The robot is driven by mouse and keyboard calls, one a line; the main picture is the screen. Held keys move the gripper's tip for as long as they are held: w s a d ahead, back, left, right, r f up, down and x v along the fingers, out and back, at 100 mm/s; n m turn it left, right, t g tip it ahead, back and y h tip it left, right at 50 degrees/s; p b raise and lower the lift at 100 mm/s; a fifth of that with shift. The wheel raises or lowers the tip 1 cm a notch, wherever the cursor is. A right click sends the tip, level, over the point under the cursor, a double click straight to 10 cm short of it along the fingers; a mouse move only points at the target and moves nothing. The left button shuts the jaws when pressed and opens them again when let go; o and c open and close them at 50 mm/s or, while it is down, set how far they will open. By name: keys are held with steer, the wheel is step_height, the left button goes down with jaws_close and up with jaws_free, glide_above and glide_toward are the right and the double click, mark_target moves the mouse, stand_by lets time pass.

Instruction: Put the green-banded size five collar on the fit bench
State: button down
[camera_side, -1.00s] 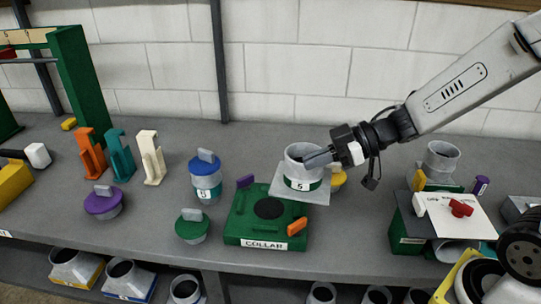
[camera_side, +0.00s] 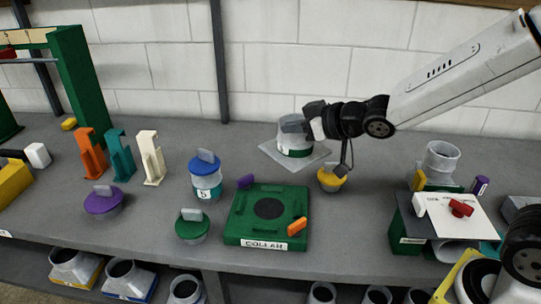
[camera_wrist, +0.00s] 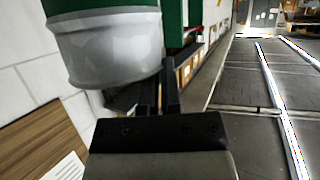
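The green-banded collar (camera_side: 293,128) is a grey metal tube on a square flange plate. In the wrist view the collar (camera_wrist: 110,48) fills the upper left beside my close-set fingers (camera_wrist: 168,95). The green fixture (camera_side: 237,232) labelled COLLAR has a dark round centre, a purple tab and an orange tab. I cannot tell whether it is the fit bench.
A yellow-based knobbed piece (camera_side: 331,179) stands below my wrist. A blue-capped collar marked 5 (camera_side: 206,180), a green knobbed lid (camera_side: 192,228) and a purple one (camera_side: 103,203) stand left. A box with a red knob (camera_side: 455,215) is right. The front middle-right bench is clear.

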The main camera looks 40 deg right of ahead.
steer(key=shift+w+d+f+m+h, duration=0.1)
steer(key=shift+w+d+m+h, duration=0.2)
steer(key=shift+m+h, duration=0.4)
steer(key=shift+w+d+f+m+t+h, duration=0.1)
steer(key=shift+d+f+m+t+h, duration=0.1)
steer(key=shift+d+m+h, duration=0.3)
steer(key=shift+d+f+m+t+h, duration=0.15)
steer(key=shift+m+h, duration=0.25)
steer(key=shift+h, duration=0.3)
steer(key=shift+d+f+m+h, duration=0.45)
steer(key=shift+f+m+h, duration=0.1)
steer(key=shift+m+h, duration=0.3)
steer(key=shift+s+d+f+m+h, duration=0.5)
steer(key=shift+f+m+h, duration=0.2)
steer(key=shift+h, duration=0.25)
steer(key=s+d+f+m+g+h, duration=0.2)
steer(key=s+f+m+g+h, duration=0.3)
steer(key=s+f+m+h, duration=0.2)
steer(key=shift+s+f, duration=0.35)
steer(key=shift+s, duration=0.85)
steer(key=shift+f, duration=2.9)
steer(key=shift+f, duration=0.15)
